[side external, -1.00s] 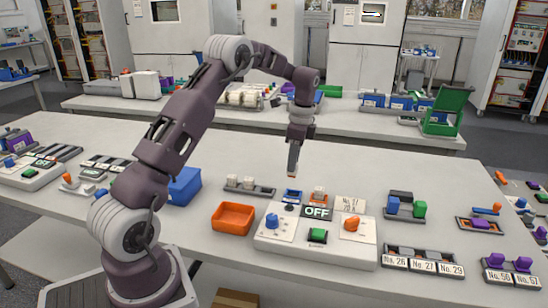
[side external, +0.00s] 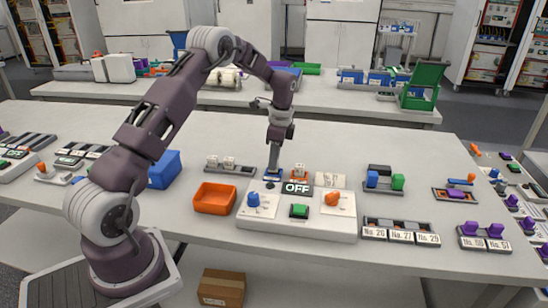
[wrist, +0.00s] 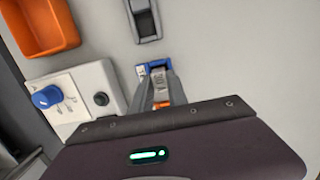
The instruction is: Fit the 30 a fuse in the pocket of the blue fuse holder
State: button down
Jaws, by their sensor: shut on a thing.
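My gripper (side external: 273,170) points down, its fingertips at the blue fuse holder (side external: 271,178) behind the control box. In the wrist view the gripper (wrist: 160,78) is shut on a small pale piece, the 30 A fuse (wrist: 158,72), mostly hidden between the fingers. The blue holder (wrist: 142,69) shows around the fingertips there. The fuse is at the holder's pocket; I cannot tell how deep it sits. An orange holder (side external: 299,175) with a pale fuse stands just right of the blue one.
The control box (side external: 290,228) carries a blue knob (side external: 253,199), a green button (side external: 299,211), an orange knob (side external: 332,199) and an OFF sign (side external: 297,188). An orange bin (side external: 215,198) and a blue bin (side external: 164,169) stand left. A grey rack (side external: 230,168) lies behind.

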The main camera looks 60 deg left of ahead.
jog(key=shift+f, duration=0.2)
jog(key=c, duration=1.2)
grip_release()
jog(key=r, duration=0.6)
jog(key=shift+w+d+r, duration=0.25)
jog(key=shift+w+r, duration=0.05)
jog(key=s+d+r+n+t, duration=0.1)
jog(key=s+d+r+n, duration=0.1)
jog(key=s+d+r, duration=0.35)
jog(key=s+d+r+n+t, duration=0.2)
jog(key=s+d+r, duration=0.1)
jog(key=d+r, duration=0.55)
jog(key=s+d+n+t, duration=0.1)
jog(key=s+d, duration=0.2)
jog(key=s, duration=0.4)
jog(key=s+d+r+n+t, duration=0.1)
jog(key=s+d+n, duration=0.1)
jog(key=s, duration=0.5)
jog(key=s+d+n+t+h, duration=0.1)
jog(key=s+d, duration=0.3)
jog(key=s, duration=0.4)
jog(key=shift+d+r+n+t, duration=0.2)
jog(key=shift+d+n+t, duration=0.1)
jog(key=shift+n, duration=0.2)
